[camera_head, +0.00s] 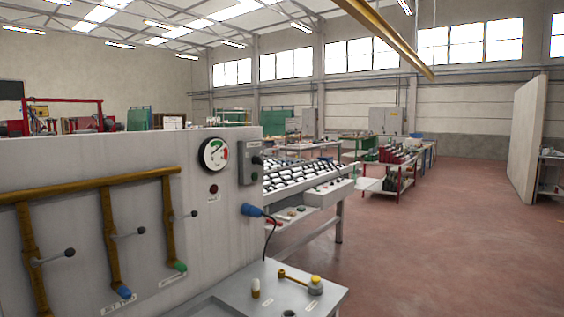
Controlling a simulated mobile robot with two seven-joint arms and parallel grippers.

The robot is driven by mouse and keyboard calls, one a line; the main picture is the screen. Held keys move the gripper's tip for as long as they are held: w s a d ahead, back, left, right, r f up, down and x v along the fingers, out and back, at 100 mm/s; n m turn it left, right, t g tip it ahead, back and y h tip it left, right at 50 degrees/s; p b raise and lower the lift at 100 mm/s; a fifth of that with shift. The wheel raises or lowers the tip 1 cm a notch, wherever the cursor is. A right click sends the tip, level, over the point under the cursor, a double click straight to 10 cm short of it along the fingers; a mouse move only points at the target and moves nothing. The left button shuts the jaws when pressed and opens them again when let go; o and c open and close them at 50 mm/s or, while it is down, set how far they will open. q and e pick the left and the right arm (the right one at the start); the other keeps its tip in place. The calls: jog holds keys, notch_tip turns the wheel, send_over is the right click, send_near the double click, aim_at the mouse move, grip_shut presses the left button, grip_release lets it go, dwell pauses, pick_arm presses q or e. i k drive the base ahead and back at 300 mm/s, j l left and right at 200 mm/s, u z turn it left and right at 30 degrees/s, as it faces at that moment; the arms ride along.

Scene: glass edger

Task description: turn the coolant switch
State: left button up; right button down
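A dark grey switch box (249,162) is mounted at the right end of the pale machine panel (150,215). It has a small label near its top and a dark knob (257,160) on its front. The label is too small to read, so I cannot be sure this is the coolant switch. The knob's exact angle is unclear. Neither of my grippers is in view.
A round gauge (214,154) and red lamp (213,189) sit left of the box, a blue plug (252,210) below. Yellow pipes (90,187) with lever valves cross the panel's left. A grey shelf (230,296) holds small items. The floor (440,240) at right is clear.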

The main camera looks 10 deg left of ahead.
aim_at(256, 160)
jog(key=i+l, duration=0.35)
jog(key=l, duration=0.2)
jog(key=i+l+z, duration=0.1)
jog(key=i+l, duration=0.2)
jog(key=l, duration=0.25)
jog(key=i+l, duration=0.35)
jog(key=l, duration=0.15)
jog(key=l+z, duration=0.05)
